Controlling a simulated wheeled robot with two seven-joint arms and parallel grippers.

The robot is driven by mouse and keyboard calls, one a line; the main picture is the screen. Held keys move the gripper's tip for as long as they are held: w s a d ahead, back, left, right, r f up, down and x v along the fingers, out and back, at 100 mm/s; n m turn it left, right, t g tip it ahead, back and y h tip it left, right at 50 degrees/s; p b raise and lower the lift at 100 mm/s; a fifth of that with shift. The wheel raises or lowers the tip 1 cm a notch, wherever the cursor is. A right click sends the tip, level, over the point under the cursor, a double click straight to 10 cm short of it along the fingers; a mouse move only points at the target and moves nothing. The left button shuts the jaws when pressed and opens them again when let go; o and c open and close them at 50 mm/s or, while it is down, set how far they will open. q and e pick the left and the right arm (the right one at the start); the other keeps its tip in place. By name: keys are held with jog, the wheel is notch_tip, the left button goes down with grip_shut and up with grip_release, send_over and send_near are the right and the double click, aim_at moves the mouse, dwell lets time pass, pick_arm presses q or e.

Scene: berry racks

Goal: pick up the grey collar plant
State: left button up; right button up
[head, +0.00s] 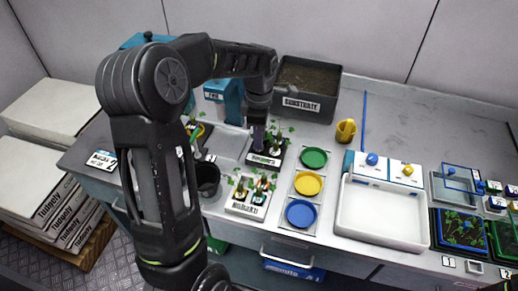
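My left gripper (259,138) points down over the dark rack (263,160) at the back middle of the bench. Its fingertips are at the plants in this rack; I cannot tell whether they are closed on one. Small green plants (277,141) stand in the dark rack, and a grey collar is too small to make out there, partly hidden by the gripper. A white rack (240,207) in front holds more small plants with coloured collars, some of them orange and dark. My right gripper is not in view.
A grey substrate bin (306,105) stands behind the gripper. Green (314,158), yellow (308,183) and blue (301,213) dishes lie to the right, with a white tray (382,220) beyond. A dark pot (207,178) and a yellow mug (346,131) stand nearby.

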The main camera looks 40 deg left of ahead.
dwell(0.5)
pick_arm(q)
grip_shut()
dwell(1.3)
